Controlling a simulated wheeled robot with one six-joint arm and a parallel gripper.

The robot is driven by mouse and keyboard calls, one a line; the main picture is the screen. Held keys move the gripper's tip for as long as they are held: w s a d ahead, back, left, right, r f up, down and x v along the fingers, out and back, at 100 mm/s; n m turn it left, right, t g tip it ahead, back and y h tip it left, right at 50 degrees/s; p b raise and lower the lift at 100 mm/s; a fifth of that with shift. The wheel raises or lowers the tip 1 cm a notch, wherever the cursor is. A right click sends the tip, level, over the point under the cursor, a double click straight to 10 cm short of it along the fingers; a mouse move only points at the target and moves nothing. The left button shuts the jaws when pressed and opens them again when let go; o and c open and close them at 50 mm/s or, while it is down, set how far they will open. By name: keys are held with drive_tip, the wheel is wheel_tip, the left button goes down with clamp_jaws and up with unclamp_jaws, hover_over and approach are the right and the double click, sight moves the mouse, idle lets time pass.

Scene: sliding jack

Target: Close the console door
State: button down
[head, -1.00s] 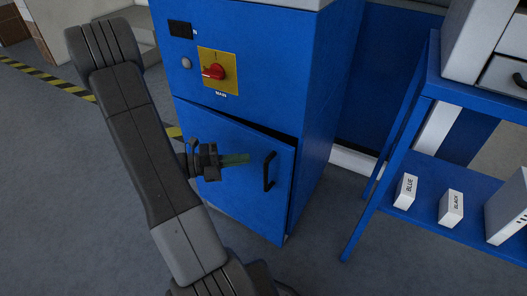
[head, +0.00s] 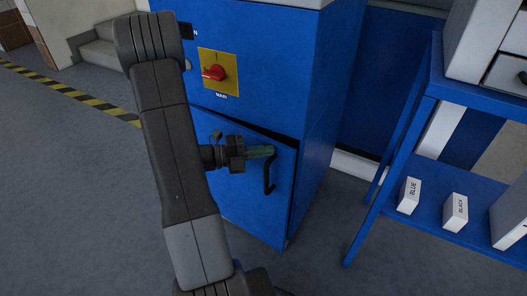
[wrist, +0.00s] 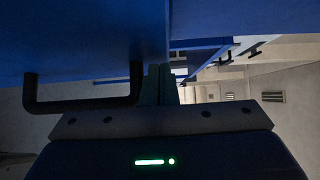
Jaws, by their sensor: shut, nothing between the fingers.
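The console door (head: 249,205) is a blue panel low on the blue console (head: 262,62). It stands slightly ajar, with a dark gap along its top edge. A black bar handle (head: 269,174) sits near its right edge; the handle also shows in the wrist view (wrist: 85,104). My gripper (head: 268,152) is shut and empty, in front of the door's upper right part. Its greenish fingertips lie beside the top of the handle in the head view. I cannot tell whether they touch the door. In the wrist view the fingers (wrist: 158,84) point past the handle's right end.
A red rotary switch (head: 214,73) on a yellow plate sits above the door. A blue shelf unit (head: 417,160) stands to the right, holding white boxes labelled BLUE (head: 409,196) and BLACK (head: 454,212). Grey floor lies between it and the console.

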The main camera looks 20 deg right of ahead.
sight(272, 140)
drive_tip(key=shift+w+d+r+p, duration=0.1)
drive_tip(key=shift+w+d+p, duration=0.15)
drive_tip(key=shift+d+p, duration=0.1)
drive_tip(key=w+d+p, duration=0.2)
drive_tip(key=d, duration=0.1)
drive_tip(key=shift+w+d, duration=0.3)
drive_tip(key=shift+w, duration=0.1)
drive_tip(key=shift+r, duration=0.1)
drive_tip(key=shift+a, duration=0.1)
